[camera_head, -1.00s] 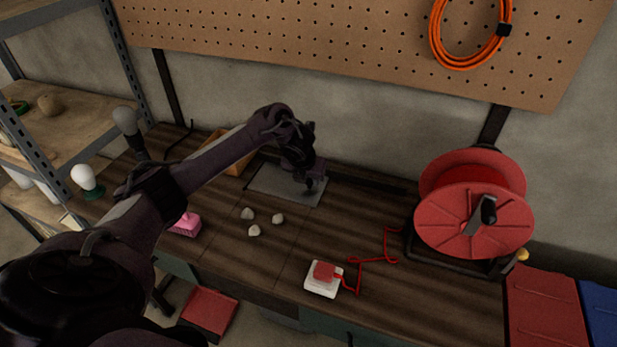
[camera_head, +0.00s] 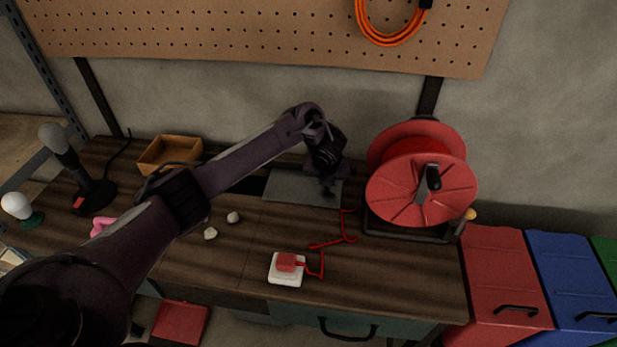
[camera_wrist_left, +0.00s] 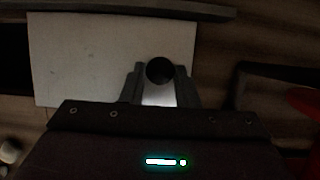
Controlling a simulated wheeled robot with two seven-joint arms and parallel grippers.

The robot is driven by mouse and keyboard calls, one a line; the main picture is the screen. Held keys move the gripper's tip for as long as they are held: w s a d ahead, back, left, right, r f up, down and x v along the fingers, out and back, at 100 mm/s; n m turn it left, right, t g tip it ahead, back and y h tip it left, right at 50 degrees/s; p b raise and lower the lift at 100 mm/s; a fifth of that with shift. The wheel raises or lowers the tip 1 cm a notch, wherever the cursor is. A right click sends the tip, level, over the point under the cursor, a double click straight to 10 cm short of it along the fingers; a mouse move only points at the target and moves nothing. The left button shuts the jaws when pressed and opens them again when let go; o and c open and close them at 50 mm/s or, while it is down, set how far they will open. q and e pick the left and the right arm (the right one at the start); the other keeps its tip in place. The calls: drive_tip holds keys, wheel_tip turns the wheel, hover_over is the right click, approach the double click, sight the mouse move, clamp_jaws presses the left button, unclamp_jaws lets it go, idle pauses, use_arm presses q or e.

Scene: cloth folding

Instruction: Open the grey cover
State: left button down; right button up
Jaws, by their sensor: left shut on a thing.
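The grey cover (camera_head: 292,187) is a flat grey plate lying at the back of the wooden workbench. A dark opening (camera_head: 252,185) shows along its left side. My left gripper (camera_head: 328,189) is over the right part of the cover. In the left wrist view, the fingers (camera_wrist_left: 160,85) are shut on a round black knob (camera_wrist_left: 160,70) near the right edge of the pale cover (camera_wrist_left: 100,50). A dark area also shows left of the cover there. My right gripper is not in view.
A red cable reel (camera_head: 420,185) stands close to the right of the cover. A wooden box (camera_head: 170,153) is at the back left. Pale stones (camera_head: 211,234) and a white block with a red top (camera_head: 286,268) lie in front. A red cable (camera_head: 335,240) runs near the reel.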

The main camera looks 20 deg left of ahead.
use_arm(q)
drive_tip(key=shift+w+d, duration=0.1)
drive_tip(key=shift+d, duration=0.4)
drive_tip(key=c, duration=1.1)
unclamp_jaws()
drive_tip(key=v, duration=0.7)
drive_tip(key=shift+r+p, duration=0.4)
